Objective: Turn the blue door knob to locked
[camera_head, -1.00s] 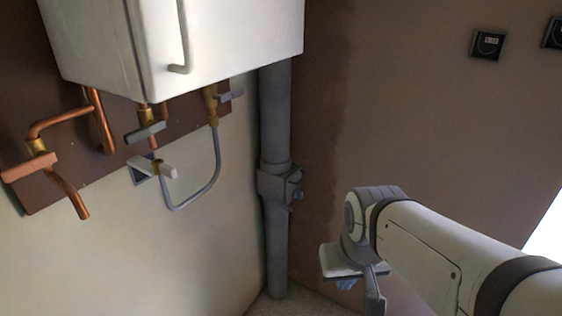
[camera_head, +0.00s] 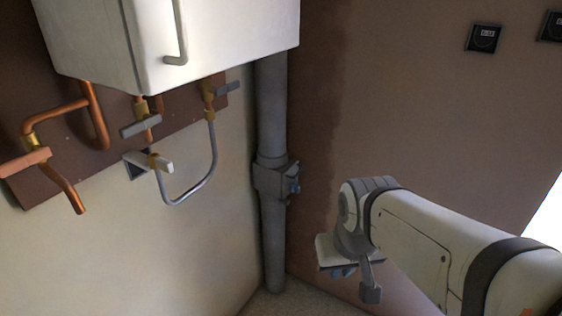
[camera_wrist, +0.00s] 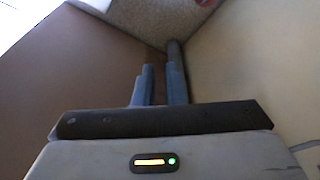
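No door knob is plainly visible. The nearest blue thing is a small bluish knob-like part (camera_head: 295,185) on the grey pipe's collar, too small to identify. A white cabinet (camera_head: 215,45) with a bar handle hangs at upper left in the head view. My gripper (camera_head: 356,282) hangs at lower right of the pipe, apart from it and pointing down. In the wrist view, my gripper's two blue-grey fingers (camera_wrist: 160,68) stand a little apart with nothing held between them.
A vertical grey pipe (camera_head: 273,240) stands in the wall corner. Copper pipes (camera_head: 50,120) with lever valves and a grey hose (camera_head: 213,165) are at left. Black wall plates (camera_head: 484,38) are at upper right. A red thing (camera_wrist: 203,2) shows at the wrist view's top edge.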

